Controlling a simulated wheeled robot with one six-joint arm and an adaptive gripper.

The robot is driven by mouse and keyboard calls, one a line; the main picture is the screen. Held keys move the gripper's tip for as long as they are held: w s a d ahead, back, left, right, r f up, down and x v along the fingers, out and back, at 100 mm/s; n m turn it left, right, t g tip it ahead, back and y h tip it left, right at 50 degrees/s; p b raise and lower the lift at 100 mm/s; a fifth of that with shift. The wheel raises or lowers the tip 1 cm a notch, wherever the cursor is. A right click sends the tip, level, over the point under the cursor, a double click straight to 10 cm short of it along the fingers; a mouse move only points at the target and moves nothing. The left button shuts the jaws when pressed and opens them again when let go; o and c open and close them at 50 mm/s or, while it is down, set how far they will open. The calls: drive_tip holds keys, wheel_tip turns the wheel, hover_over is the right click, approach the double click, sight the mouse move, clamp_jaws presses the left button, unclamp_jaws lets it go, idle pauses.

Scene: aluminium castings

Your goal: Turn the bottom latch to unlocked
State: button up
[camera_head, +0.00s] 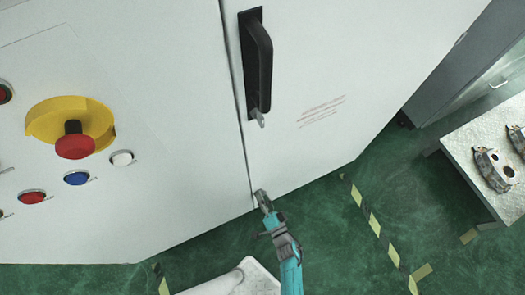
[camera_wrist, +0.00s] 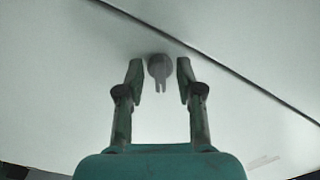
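The bottom latch (camera_wrist: 159,66) is a small grey round knob with a forked tab. It sits on the white cabinet door near the dark door seam in the wrist view. My gripper (camera_wrist: 160,78) is open, with one finger on each side of the latch and a small gap showing at each side. The tab points down in the wrist view. In the head view my gripper (camera_head: 263,198) is at the door's lower edge by the seam, and the latch cannot be made out clearly there.
A black door handle (camera_head: 259,62) with a key below it is higher on the door. A control panel with a yellow-and-red emergency stop (camera_head: 75,145) and several buttons is at left. A table (camera_head: 463,160) with metal castings stands at right. Green floor with striped tape lies below.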

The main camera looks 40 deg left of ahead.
clamp_jaws()
drive_tip(key=shift+n, duration=0.4)
drive_tip(key=n, duration=1.1)
idle(0.4)
